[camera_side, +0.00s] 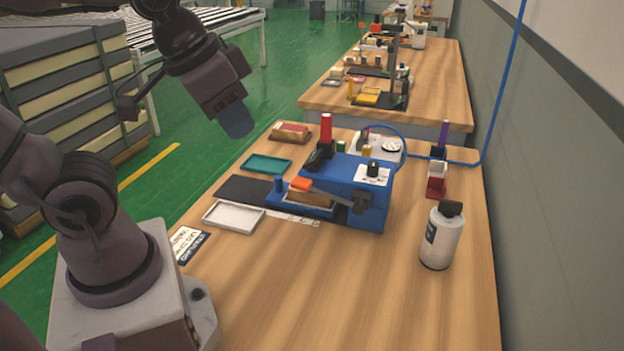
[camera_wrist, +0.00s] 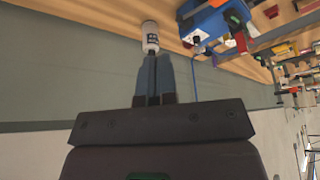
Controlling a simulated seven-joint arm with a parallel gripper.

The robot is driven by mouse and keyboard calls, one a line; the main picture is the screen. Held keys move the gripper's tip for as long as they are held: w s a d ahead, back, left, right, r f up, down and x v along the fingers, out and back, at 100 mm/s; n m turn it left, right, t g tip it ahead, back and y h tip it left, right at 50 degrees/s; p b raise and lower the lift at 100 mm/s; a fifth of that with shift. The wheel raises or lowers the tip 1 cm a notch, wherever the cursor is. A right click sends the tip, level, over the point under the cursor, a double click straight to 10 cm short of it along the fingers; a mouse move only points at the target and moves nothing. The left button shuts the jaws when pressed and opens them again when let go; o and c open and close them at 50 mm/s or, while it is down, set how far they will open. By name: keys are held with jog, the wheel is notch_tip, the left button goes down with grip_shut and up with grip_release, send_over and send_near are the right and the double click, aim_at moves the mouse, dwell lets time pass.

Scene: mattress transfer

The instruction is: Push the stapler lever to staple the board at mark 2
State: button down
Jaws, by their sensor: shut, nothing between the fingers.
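The blue stapler machine (camera_side: 345,178) stands on the wooden table, right of centre in the side view. Its grey lever with an orange tip (camera_side: 301,184) reaches left over a brown board (camera_side: 310,198) at the machine's front. The stapler shows in part at the top of the wrist view (camera_wrist: 207,22). A white strip with markings (camera_side: 292,218) lies along the front; I cannot read mark 2. My gripper (camera_side: 238,122) is shut and empty, high above the table's back left, well apart from the lever. It also shows in the wrist view (camera_wrist: 154,78).
A white bottle (camera_side: 440,238) stands right of the stapler. A white tray (camera_side: 234,216) and a teal tray (camera_side: 266,163) lie to its left. A blue hose (camera_side: 487,135) hangs at the right. The front of the table (camera_side: 340,300) is clear.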

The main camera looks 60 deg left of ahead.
jog(key=w+a+f+n+g, duration=0.3)
jog(key=w+a, duration=0.2)
jog(key=w, duration=0.3)
jog(key=n+g, duration=0.3)
jog(key=n, duration=0.3)
send_over(300, 181)
jog(key=w+d, duration=0.1)
notch_tip(300, 181, down, 3)
jog(key=shift+w+d+f+y, duration=0.1)
jog(key=shift+w+y, duration=0.05)
jog(key=shift+y, duration=0.25)
jog(key=f, duration=0.9)
jog(key=s+a+f, duration=0.1)
jog(key=f, duration=0.4)
